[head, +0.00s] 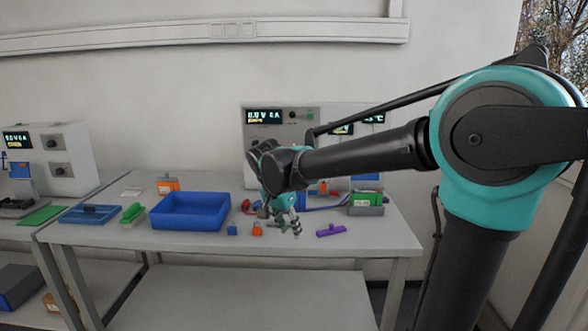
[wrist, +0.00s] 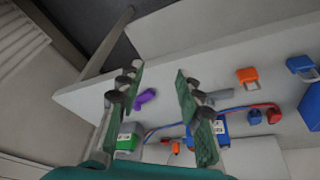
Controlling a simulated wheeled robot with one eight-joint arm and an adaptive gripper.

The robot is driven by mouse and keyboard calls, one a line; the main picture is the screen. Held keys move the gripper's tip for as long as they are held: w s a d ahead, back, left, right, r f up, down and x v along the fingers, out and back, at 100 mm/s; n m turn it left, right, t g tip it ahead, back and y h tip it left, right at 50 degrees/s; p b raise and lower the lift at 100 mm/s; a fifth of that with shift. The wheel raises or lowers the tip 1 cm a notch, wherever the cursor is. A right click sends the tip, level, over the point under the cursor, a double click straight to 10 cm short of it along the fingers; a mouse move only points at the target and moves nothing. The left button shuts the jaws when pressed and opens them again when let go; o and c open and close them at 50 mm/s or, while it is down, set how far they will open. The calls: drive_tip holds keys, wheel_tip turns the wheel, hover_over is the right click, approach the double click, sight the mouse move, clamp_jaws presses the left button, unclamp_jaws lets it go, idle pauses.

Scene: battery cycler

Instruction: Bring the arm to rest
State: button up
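My arm reaches over the table (head: 120,233) from the right side of the head view. My gripper (head: 286,222) hangs over the table near its front edge, to the right of the blue bin. In the wrist view my gripper (wrist: 158,88) is open, its two fingers wide apart with nothing held between them. A purple part (head: 331,229) lies on the table to the right of the gripper. It also shows in the gap between the fingers in the wrist view (wrist: 145,98), apart from both.
A blue bin (head: 188,222) stands left of the gripper. A small blue piece (head: 231,230) and an orange piece (head: 257,229) lie near the front edge. A green-topped battery block (head: 366,200) stands at right. The cycler (head: 262,118) stands behind. Air above the bin is clear.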

drive_tip(key=s+d+f+n+y, duration=0.1)
drive_tip(key=s+d+f+n, duration=0.2)
drive_tip(key=s+d+f, duration=0.4)
drive_tip(key=s+d+f+n+t+y, duration=0.1)
drive_tip(key=s+d+f+n, duration=0.3)
drive_tip(key=s+d+f, duration=0.4)
drive_tip(key=d+f, duration=0.2)
drive_tip(key=d, duration=0.3)
drive_tip(key=shift+d+n+y, duration=0.25)
drive_tip(key=shift+n+y, duration=0.05)
